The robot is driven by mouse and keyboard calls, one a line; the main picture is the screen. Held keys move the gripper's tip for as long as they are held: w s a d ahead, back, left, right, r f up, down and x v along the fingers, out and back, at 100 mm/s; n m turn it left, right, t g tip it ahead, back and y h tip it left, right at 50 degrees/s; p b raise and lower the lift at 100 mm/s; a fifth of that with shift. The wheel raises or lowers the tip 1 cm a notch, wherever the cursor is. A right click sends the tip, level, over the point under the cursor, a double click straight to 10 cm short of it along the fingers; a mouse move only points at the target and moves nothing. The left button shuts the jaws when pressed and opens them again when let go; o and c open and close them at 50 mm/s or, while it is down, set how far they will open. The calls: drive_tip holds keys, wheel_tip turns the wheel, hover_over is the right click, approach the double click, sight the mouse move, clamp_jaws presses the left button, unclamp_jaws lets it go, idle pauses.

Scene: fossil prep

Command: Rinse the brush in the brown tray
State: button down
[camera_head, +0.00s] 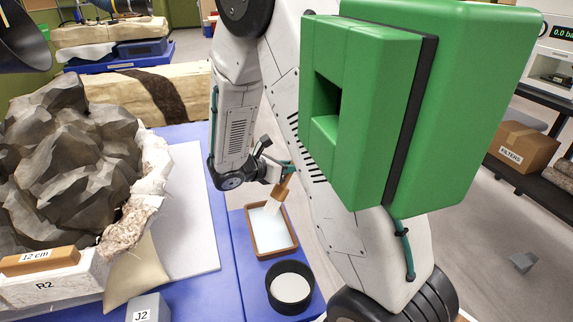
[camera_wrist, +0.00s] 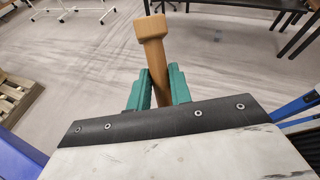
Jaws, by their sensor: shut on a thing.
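The brush (camera_head: 281,192) has a wooden handle and a pale head. It points down over the brown tray (camera_head: 291,246), with its head at or just above the pale liquid near the tray's far end; I cannot tell whether it touches the liquid. My gripper (camera_head: 287,171) has teal fingers and is shut on the brush handle. In the wrist view my gripper (camera_wrist: 158,88) clasps the wooden handle (camera_wrist: 152,42), whose wide end stands up beyond the fingers. The brush head is hidden in that view.
A black round bowl (camera_head: 290,287) with pale contents stands in front of the tray on the blue table. A large dark rock (camera_head: 70,160) in a plaster jacket fills the left. A grey block labelled J2 (camera_head: 148,308) sits at the front. My arm covers the middle right.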

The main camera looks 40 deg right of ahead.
sight(280, 185)
drive_tip(key=shift+a+f, duration=0.15)
drive_tip(key=shift+f, duration=1.5)
drive_tip(key=shift+a+f, duration=0.1)
drive_tip(key=shift+f, duration=1.5)
drive_tip(key=shift+s+a, duration=0.2)
drive_tip(key=shift+s, duration=0.35)
drive_tip(key=shift+w+d, duration=0.2)
drive_tip(key=shift+w, duration=0.35)
